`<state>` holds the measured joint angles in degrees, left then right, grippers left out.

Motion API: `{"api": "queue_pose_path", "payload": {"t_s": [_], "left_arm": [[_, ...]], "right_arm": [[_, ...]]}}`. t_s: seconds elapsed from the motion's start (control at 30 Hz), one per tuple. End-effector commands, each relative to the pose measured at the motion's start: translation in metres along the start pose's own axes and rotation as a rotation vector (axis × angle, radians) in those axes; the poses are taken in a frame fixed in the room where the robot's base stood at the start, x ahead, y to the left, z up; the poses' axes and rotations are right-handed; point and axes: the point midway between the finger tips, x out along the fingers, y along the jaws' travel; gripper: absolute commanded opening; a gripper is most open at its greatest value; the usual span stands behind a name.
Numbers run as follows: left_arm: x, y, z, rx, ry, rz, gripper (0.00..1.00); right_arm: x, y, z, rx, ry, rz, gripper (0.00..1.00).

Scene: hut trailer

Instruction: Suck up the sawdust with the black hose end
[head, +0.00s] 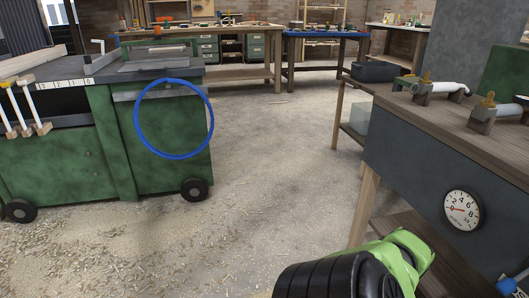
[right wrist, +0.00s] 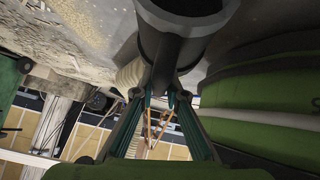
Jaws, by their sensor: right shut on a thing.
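Pale sawdust and wood chips (head: 110,250) lie scattered over the floor in the head view, thickest at the lower left. A patch of sawdust (right wrist: 55,45) also shows at the upper left of the right wrist view. The black hose end (right wrist: 183,22) is at the top centre of that view, with a wide dark mouth part and a narrower neck. My right gripper (right wrist: 160,95) is shut on the neck. The hose end is not clearly seen in the head view, so its distance to the sawdust cannot be told. My left gripper is in neither view.
A green wheeled machine (head: 60,155) with a blue ring (head: 172,119) on its side stands at left. A workbench (head: 445,115) with a round gauge (head: 463,210) stands at right. Tables stand at the back. The floor between is open.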

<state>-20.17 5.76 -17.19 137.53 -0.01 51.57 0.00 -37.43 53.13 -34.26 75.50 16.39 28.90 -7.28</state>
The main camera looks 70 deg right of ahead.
Motion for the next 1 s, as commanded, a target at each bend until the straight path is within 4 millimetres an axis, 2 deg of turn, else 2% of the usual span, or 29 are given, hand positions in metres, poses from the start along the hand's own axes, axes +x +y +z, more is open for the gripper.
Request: {"api": "queue_pose_path", "payload": {"t_s": [1.0], "left_arm": [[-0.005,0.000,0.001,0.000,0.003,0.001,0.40]], "right_arm": [[-0.040,0.001,0.040,-0.001,0.002,0.001,0.00]]}}
